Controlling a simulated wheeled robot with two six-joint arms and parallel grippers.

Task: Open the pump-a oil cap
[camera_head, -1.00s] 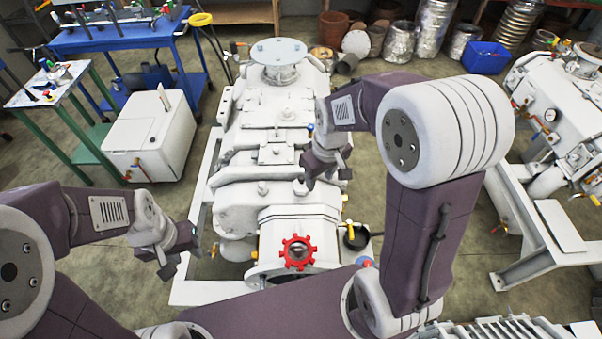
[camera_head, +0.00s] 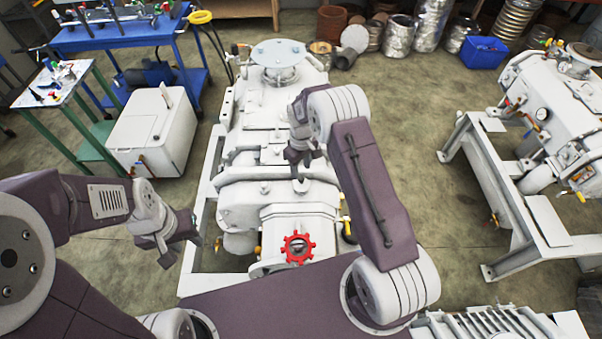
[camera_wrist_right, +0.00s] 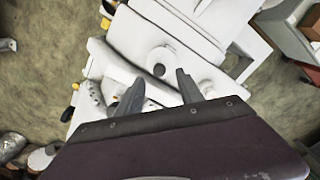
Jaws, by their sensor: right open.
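The large white pump (camera_head: 235,197) stands in the middle of the head view, with a red toothed ring (camera_head: 297,247) on its near end. My right gripper (camera_head: 299,172) hangs over the pump's top. In the right wrist view it is open (camera_wrist_right: 159,76), its two fingers apart and nothing seen between them. Past the fingertips is a round white fitting with a dark centre (camera_wrist_right: 159,69). A small round white part (camera_wrist_right: 208,88) lies by the right finger. I cannot tell which is the oil cap. My left gripper (camera_head: 194,228) is left of the pump, its jaws unclear.
A second white machine (camera_head: 560,110) stands on a frame at the right. A white box (camera_head: 150,135), a blue workbench (camera_head: 120,38) and a small green-legged table (camera_head: 55,82) are at the left. A blue bin (camera_head: 485,54) and metal cylinders are at the back.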

